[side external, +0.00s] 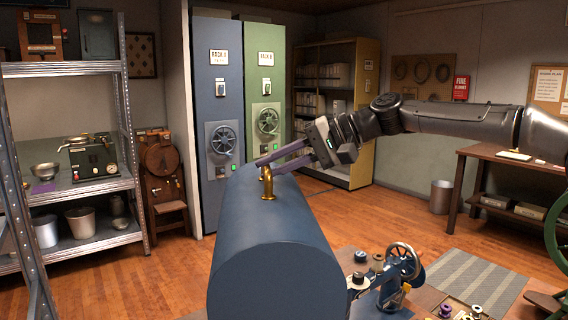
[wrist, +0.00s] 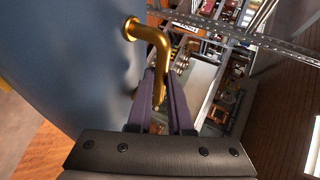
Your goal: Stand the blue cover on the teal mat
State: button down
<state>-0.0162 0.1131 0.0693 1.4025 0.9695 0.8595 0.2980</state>
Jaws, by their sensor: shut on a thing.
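The blue cover (side external: 275,245) is a large rounded hood with a brass handle (side external: 267,184) on top. It fills the lower middle of the side view, and its lower edge is out of frame, so I cannot tell what is under it. In the wrist view the cover (wrist: 70,70) fills the left side, with the brass handle (wrist: 150,35) running down between my fingers. My gripper (side external: 272,164) has purple fingers, shut on the handle; they also show in the wrist view (wrist: 158,95). I cannot make out the teal mat in either view.
A sewing machine with a handwheel (side external: 400,264) and several spools stand right of the cover. A grey striped mat (side external: 465,282) lies beyond them. Metal shelves (side external: 75,187) stand at the left, tall blue and green cabinets (side external: 264,85) behind. A wooden table (side external: 500,155) stands at the right.

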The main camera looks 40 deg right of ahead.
jog(key=w+a+n+g+y, duration=0.1)
jog(key=a+n+g+y, duration=0.35)
jog(key=a, duration=1.15)
notch_tip(320, 180, down, 27)
jog(key=n+h, duration=0.1)
jog(key=shift+w+d+g, duration=0.2)
jog(key=shift+d+g, duration=0.05)
jog(key=shift+g, duration=0.2)
dwell(2.6)
jog(key=shift+r+n, duration=0.1)
jog(key=shift+n, duration=0.15)
jog(key=c, duration=0.8)
grip_release()
jog(key=shift+o, duration=0.2)
jog(key=shift+s+f, duration=0.1)
jog(key=shift+f, duration=0.4)
jog(key=v, duration=1.4)
jog(key=shift+r, duration=0.4)
jog(key=shift+a, duration=0.1)
